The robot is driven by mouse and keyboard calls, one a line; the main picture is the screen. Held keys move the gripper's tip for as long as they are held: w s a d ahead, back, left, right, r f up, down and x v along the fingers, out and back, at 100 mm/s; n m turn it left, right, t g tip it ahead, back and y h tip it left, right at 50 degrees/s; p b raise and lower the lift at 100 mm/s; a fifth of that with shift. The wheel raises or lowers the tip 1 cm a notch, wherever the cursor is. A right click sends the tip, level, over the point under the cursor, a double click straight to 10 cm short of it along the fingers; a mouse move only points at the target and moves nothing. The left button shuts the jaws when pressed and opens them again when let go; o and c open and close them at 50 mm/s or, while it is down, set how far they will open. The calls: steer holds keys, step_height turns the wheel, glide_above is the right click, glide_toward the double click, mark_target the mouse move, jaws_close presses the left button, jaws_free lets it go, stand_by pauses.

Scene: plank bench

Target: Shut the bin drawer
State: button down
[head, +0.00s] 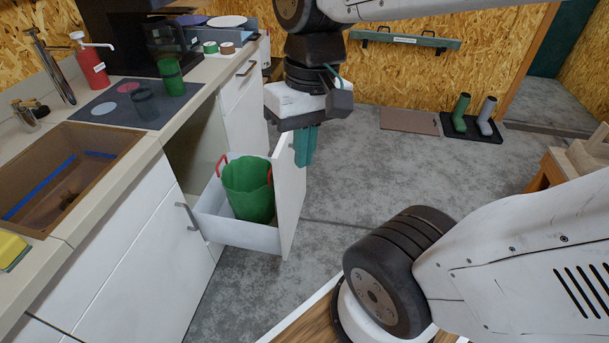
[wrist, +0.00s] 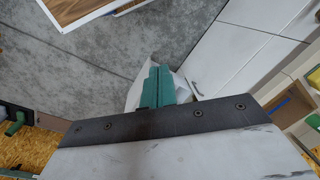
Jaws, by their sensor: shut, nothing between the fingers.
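The bin drawer (head: 238,232) is pulled out of the white cabinet below the counter. Its tall white front panel (head: 290,195) faces right, into the room. A green bin (head: 247,188) with red handles stands inside the drawer. My gripper (head: 304,160) is shut and empty, with its teal fingers pointing down at the upper edge of the front panel, on its outer side in the head view. I cannot tell whether they touch it. In the wrist view the shut fingers (wrist: 160,86) hide most of the drawer; only a pale part shows around them.
The counter has a sink (head: 65,180), green cup (head: 171,76), dark cup (head: 144,103) and red soap bottle (head: 91,62). A cabinet handle (head: 187,216) is beside the drawer. The grey floor (head: 350,185) right of the drawer is open. Boots (head: 474,116) stand on a far mat.

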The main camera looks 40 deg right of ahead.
steer(key=w+d+f+m+t+y, duration=0.1)
steer(key=w+d+f+m+y, duration=0.5)
steer(key=w+f, duration=0.2)
steer(key=w+d+f+m+y, duration=0.6)
steer(key=w+f+m, duration=0.1)
steer(key=w, duration=0.1)
steer(key=w+d+f+m+t+y, duration=0.1)
steer(key=w+d+f+m+t, duration=0.1)
steer(key=d+f+m+t, duration=0.6)
steer(key=m+t+h, duration=0.3)
steer(key=m+t, duration=0.2)
steer(key=m, duration=0.1)
glide_toward(288, 178)
steer(key=x, duration=0.5)
steer(key=shift+s+a+r, duration=0.1)
steer(key=shift+a+r, duration=0.05)
steer(key=shift+a, duration=0.3)
steer(key=shift+w+a, duration=0.4)
steer(key=shift+w, duration=0.2)
steer(key=shift+w, duration=0.1)
